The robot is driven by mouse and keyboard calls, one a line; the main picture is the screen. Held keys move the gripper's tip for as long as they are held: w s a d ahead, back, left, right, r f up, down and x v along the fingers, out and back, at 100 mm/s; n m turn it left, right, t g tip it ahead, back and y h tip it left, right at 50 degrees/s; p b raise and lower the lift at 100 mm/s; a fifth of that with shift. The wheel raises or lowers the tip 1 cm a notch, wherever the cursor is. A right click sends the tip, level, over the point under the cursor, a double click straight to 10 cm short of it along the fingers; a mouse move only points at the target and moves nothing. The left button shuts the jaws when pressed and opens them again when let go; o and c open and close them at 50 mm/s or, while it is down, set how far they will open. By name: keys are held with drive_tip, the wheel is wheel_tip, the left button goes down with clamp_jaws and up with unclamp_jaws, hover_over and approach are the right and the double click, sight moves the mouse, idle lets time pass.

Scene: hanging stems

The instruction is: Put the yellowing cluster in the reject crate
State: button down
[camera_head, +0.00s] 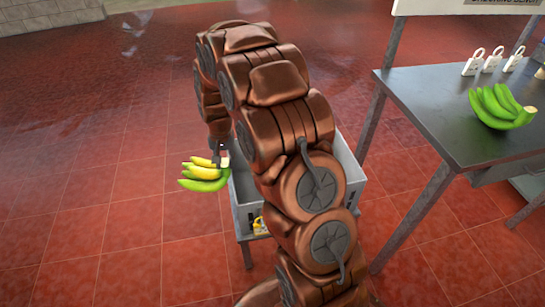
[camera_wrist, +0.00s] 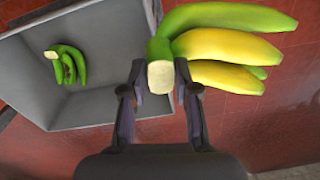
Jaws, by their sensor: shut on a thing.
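The yellowing cluster (camera_head: 204,174) is a small hand of bananas, part yellow and part green. In the wrist view the cluster (camera_wrist: 225,45) points right, with its pale cut stem end between my fingers. My gripper (camera_wrist: 158,75) is shut on that stem. In the head view my gripper (camera_head: 221,155) holds the cluster beside the left wall of a grey crate, with the bananas outside it to the left. The grey crate (camera_head: 241,198) is largely hidden behind my arm. In the wrist view the crate (camera_wrist: 110,107) holds a small green cluster (camera_wrist: 68,64).
A dark table (camera_head: 430,118) stands at the right with a green cluster (camera_head: 501,106) and several white tags (camera_head: 492,60) on it. A yellow tag (camera_head: 259,225) hangs on the crate's front side. Red tiled floor is open at the left.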

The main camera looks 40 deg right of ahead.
drive_tip(key=s+d+m+b, duration=0.3)
drive_tip(key=d+m+b, duration=1)
drive_tip(key=d+b, duration=0.45)
wheel_tip(320, 180, down, 26)
drive_tip(key=a+b, duration=0.1)
drive_tip(key=b, duration=0.9)
drive_tip(key=shift+r, duration=0.25)
idle(0.4)
drive_tip(key=shift+s+f, duration=0.1)
drive_tip(key=shift+f, duration=0.3)
idle(0.6)
drive_tip(key=c, duration=0.8)
unclamp_jaws()
